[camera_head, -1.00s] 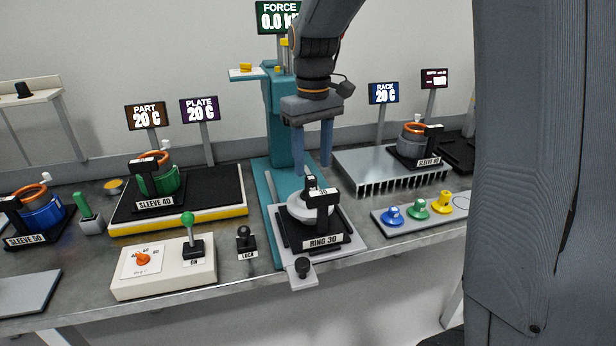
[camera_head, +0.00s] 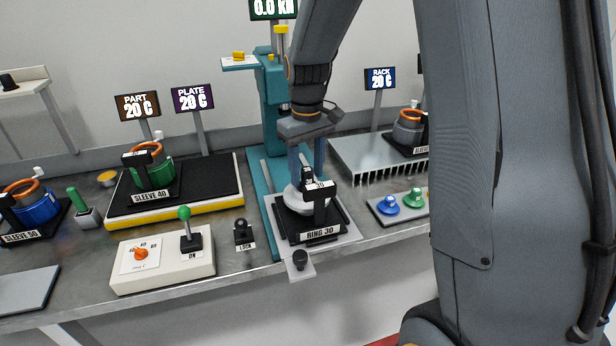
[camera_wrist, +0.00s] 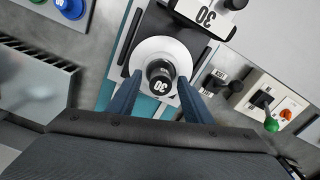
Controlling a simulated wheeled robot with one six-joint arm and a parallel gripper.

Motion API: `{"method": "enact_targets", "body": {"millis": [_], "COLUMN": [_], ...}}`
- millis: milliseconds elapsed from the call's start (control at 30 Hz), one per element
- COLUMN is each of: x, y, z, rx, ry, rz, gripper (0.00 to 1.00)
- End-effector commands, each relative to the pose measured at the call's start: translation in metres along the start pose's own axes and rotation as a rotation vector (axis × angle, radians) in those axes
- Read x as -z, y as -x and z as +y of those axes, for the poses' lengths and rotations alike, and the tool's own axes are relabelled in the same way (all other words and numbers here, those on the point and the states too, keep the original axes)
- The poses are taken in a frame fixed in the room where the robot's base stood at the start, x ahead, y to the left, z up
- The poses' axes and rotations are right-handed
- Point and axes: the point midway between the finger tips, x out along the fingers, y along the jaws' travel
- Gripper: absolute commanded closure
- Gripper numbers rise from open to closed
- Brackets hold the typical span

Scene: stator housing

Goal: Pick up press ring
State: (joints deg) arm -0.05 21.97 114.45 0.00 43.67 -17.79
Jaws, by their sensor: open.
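The press ring (camera_head: 293,201) is a white disc with a black knob (camera_head: 307,178) marked 30. It sits in a black holder (camera_head: 320,233) labelled RING 30 on the front of the teal press. In the wrist view, the white ring (camera_wrist: 143,54) shows with the knob (camera_wrist: 160,84) near its middle. My gripper (camera_head: 306,180) is open and points down, with its blue fingers low over the ring. In the wrist view, my gripper (camera_wrist: 159,80) has one finger on each side of the knob, apart from it. The holder's upright hides part of the ring in the head view.
The teal press column (camera_head: 272,100) stands just behind my gripper. A finned metal rack (camera_head: 375,155) is to the right, with blue and green knobs (camera_head: 387,204) before it. A lock lever (camera_head: 241,232) and white control box (camera_head: 163,258) stand left.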

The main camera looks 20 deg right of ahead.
Motion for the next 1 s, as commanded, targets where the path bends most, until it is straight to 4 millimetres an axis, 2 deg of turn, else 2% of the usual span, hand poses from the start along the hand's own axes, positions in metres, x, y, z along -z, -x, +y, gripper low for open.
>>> {"method": "enact_targets", "body": {"millis": [267,500,567,833,1000], "x": [0.001,0.001,0.001,0.001,0.003], "y": [-0.003,-0.003,-0.003,-0.001,0.018], "z": [-0.001,-0.001,-0.001,-0.001,0.000], "rx": [-0.001,-0.001,-0.001,-0.001,-0.002], "ry": [0.001,0.002,0.002,0.002,0.002], "rz": [0.002,0.002,0.002,0.003,0.007], "gripper": [0.54,0.93,1.00,1.00,1.00]}}
